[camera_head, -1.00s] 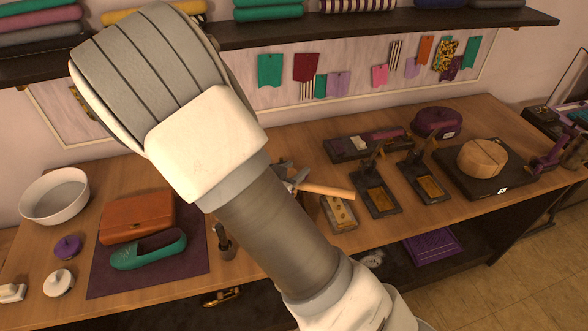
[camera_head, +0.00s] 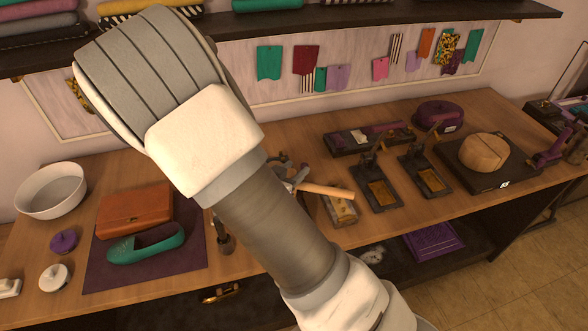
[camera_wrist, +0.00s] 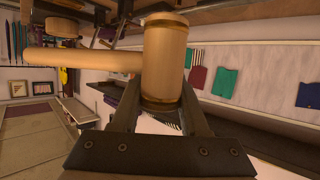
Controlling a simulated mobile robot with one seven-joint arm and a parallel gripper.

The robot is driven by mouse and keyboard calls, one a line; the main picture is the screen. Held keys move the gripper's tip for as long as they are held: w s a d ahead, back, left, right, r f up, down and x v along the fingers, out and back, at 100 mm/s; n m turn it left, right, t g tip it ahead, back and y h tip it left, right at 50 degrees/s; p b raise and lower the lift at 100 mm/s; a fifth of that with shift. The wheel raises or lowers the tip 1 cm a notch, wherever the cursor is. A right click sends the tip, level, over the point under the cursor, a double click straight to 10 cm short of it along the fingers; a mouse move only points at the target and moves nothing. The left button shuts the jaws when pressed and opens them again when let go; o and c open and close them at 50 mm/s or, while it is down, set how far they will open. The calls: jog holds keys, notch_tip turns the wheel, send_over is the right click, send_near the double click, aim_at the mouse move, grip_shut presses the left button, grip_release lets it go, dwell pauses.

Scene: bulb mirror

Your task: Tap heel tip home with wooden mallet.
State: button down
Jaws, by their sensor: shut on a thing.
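My gripper (camera_wrist: 158,108) is shut on the wooden mallet (camera_wrist: 165,62). The wrist view shows the barrel-shaped head between the fingers and the handle (camera_wrist: 80,60) running out to the left. In the head view my forearm hides most of the gripper (camera_head: 293,180), and the mallet handle (camera_head: 327,191) sticks out to the right above the workbench. A green flat shoe (camera_head: 146,245) lies on a purple mat (camera_head: 150,279) at the left, well away from the mallet. I cannot make out a heel tip in either view.
A pale wooden block with metal parts (camera_head: 342,210) lies close to the mallet handle. Two dark hand presses (camera_head: 377,193) stand right of it.

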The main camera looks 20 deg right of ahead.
jog(key=shift+f, duration=0.15)
dwell(0.4)
notch_tip(320, 180, down, 7)
jog(key=b, duration=0.5)
jog(key=shift+b, duration=0.4)
jog(key=shift+r+p, duration=0.55)
jog(key=shift+r, duration=0.15)
notch_tip(320, 180, up, 5)
jog(key=p, duration=0.4)
jog(key=shift+w, duration=0.1)
